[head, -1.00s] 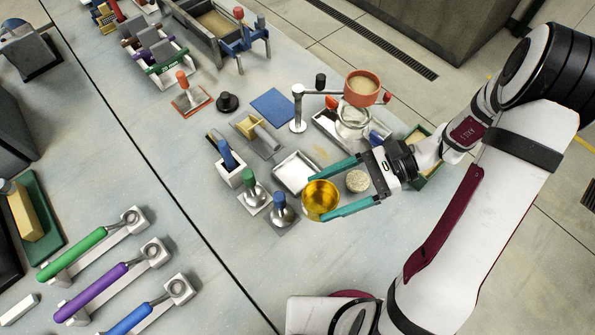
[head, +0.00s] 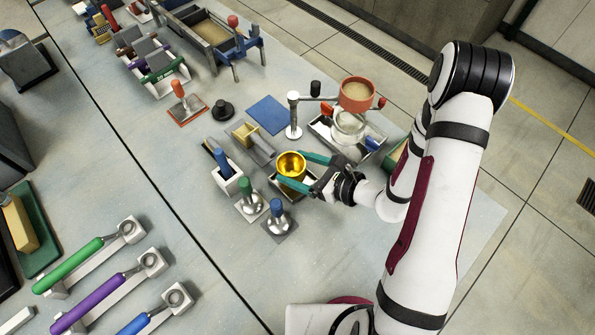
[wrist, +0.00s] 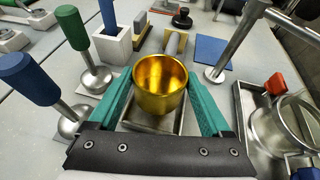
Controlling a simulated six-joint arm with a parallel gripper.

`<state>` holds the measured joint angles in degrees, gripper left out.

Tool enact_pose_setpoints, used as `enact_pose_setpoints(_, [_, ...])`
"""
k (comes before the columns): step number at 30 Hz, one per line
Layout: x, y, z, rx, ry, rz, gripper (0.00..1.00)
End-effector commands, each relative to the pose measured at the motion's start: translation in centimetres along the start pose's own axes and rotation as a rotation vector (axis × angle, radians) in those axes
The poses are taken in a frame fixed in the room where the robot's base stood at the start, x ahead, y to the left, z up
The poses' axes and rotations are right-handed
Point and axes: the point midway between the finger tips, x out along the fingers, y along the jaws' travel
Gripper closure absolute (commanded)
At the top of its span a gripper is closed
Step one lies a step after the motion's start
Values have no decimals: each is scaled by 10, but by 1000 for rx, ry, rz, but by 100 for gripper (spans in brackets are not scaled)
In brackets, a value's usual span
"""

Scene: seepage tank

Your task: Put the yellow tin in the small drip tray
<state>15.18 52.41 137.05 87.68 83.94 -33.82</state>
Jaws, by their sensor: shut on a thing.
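The yellow tin (head: 291,164) is a shiny gold open cup, upright between the teal fingers of my gripper (head: 292,168). My gripper is shut on it. The tin also shows large in the middle of the wrist view (wrist: 160,88), with a finger on each side. The small drip tray (wrist: 158,124) is a shallow grey metal tray directly below the tin. In the head view the tin and fingers cover much of the tray (head: 297,194). I cannot tell whether the tin's base touches the tray floor.
Blue and green handled tampers (head: 277,212) stand close on the left, with a white holder (head: 229,180) behind them. A post with a red-rimmed cup (head: 357,95) and a larger tray with a glass jar (head: 348,127) stand to the right. A flat blue plate (head: 268,115) lies behind.

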Motion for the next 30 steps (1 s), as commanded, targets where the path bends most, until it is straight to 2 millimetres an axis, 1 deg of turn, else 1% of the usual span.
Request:
enact_pose_setpoints(1, [4, 1, -11, 5, 2, 2, 74])
enact_pose_setpoints(4, [9, 0, -24, 4, 0, 1, 74])
enact_pose_setpoints(13, [10, 0, -26, 1, -1, 0, 74])
enact_pose_setpoints(14, [10, 0, -27, 1, -1, 0, 16])
enact_pose_setpoints(16, [10, 0, -26, 1, -1, 0, 3])
enact_pose_setpoints(17, [10, 0, -26, 1, -1, 0, 0])
enact_pose_setpoints(25, [8, -1, -24, 1, -1, -2, 0])
enact_pose_setpoints(28, [-7, -2, -25, 3, -1, -6, 0])
enact_pose_setpoints(30, [-24, -2, -24, 3, -1, -7, 0])
